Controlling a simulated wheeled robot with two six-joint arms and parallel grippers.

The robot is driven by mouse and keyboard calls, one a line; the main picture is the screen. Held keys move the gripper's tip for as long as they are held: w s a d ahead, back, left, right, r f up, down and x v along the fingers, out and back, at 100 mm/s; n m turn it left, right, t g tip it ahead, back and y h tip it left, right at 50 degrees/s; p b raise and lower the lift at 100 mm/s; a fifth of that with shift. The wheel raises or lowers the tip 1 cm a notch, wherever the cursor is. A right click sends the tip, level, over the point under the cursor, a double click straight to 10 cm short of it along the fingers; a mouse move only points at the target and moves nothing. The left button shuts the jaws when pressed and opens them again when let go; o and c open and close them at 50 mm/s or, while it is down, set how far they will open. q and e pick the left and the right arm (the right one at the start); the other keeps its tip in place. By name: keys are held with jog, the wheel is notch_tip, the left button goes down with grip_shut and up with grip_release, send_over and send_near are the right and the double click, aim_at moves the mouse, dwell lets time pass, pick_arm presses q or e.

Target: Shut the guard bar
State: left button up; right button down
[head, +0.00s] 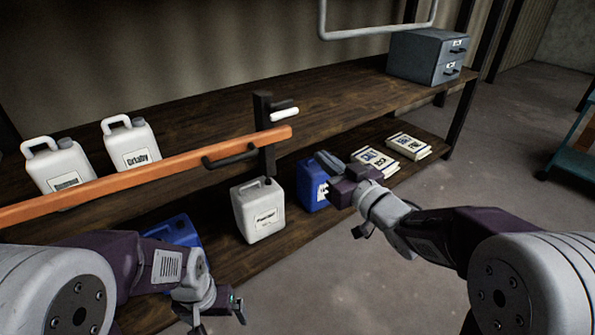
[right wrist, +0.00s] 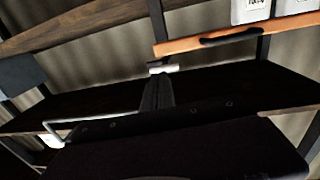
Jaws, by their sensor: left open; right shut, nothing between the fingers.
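The guard bar (head: 150,172) is a long orange bar crossing in front of the shelf, with a black handle (head: 231,156) near its right end. Its right end overlaps a dark upright post (head: 265,130) carrying a white-gripped lever (head: 284,114). I cannot tell whether the bar is seated there. The bar (right wrist: 190,46) and the white lever grip (right wrist: 163,69) also show in the right wrist view. My right gripper (head: 326,163) is shut and empty, right of and below the bar's end, before a blue canister. My left gripper (head: 218,314) is open and empty, low in front of the shelf.
White canisters (head: 131,147) stand behind the bar. A white canister (head: 258,212), blue canisters (head: 311,190) and labelled packs (head: 409,145) are on the lower shelf. A grey drawer box (head: 427,57) stands top right, near a pale tube frame (head: 380,33).

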send_near(287, 131)
jog(key=x, duration=0.7)
jog(key=shift+b, duration=0.35)
pick_arm(q)
jog(key=shift+f, duration=0.75)
